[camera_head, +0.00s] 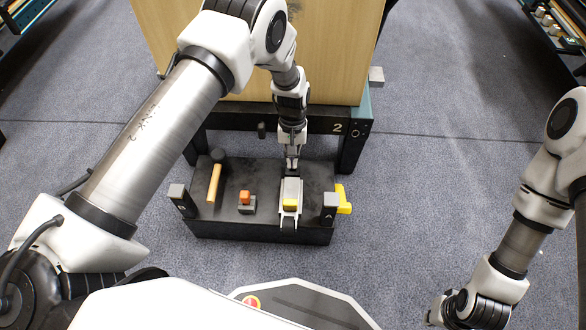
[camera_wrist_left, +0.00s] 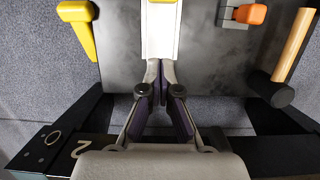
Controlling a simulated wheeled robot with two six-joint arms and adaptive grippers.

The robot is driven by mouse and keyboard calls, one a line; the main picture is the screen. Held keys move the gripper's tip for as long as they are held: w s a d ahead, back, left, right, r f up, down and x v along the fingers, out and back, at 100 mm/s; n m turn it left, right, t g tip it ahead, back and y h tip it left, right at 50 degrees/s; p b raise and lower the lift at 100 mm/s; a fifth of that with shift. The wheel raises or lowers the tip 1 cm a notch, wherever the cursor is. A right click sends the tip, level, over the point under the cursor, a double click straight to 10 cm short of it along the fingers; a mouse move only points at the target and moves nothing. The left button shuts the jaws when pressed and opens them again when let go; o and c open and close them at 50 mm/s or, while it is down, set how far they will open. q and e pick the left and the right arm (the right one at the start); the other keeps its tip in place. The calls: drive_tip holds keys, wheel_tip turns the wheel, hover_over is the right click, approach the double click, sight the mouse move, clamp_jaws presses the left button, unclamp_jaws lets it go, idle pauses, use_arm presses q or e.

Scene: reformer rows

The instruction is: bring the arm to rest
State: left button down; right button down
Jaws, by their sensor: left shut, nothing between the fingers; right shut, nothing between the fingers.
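My left gripper (camera_head: 292,166) points down at the far edge of a black tray (camera_head: 264,190). It also shows in the left wrist view (camera_wrist_left: 160,75), its fingers shut with nothing between them. The fingertips are by the far end of a white strip-like piece (camera_wrist_left: 160,45) with a yellow block (camera_head: 290,204) on it; I cannot tell whether they touch. My right gripper (camera_head: 437,312) is low at the right, small and partly hidden by its wrist, shut and empty.
The tray holds a mallet with a wooden handle (camera_head: 214,185) and an orange-topped piece (camera_head: 245,198). A yellow part (camera_head: 344,200) sticks out at its right end. A black-framed stand marked 2 (camera_head: 322,125) with a wooden panel (camera_head: 335,50) stands behind. Grey floor (camera_head: 430,190) is free at right.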

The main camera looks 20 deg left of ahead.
use_arm(q)
drive_tip(key=shift+v, duration=1)
drive_tip(key=shift+w, duration=0.15)
